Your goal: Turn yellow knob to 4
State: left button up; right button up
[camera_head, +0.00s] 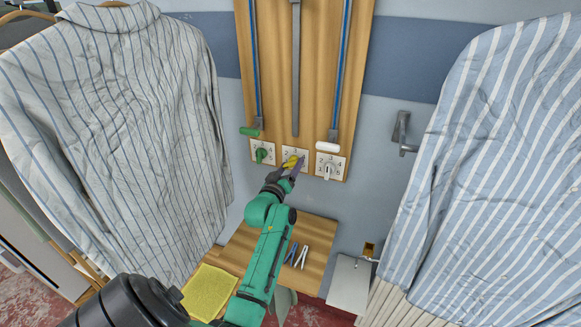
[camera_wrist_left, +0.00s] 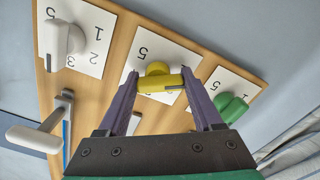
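The yellow knob (camera_head: 291,161) sits on the middle white number card (camera_head: 303,155) of the wooden board. In the left wrist view the yellow knob (camera_wrist_left: 160,82) is a bar with a dark mark near its right end. A 5 shows beside it; other digits are partly hidden. My left gripper (camera_head: 291,165) is at the knob. Its purple fingers (camera_wrist_left: 158,80) are spread apart, one beside each end of the bar. Whether they touch it I cannot tell. My right gripper is not in view.
A green knob (camera_head: 261,155) and a white knob (camera_head: 328,171) flank it closely on their own cards. Green (camera_head: 250,132) and white (camera_head: 328,147) lever handles hang above. Striped shirts (camera_head: 120,130) stand at both sides.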

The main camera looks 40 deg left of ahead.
pick_arm(q)
jog(key=shift+c, duration=0.7)
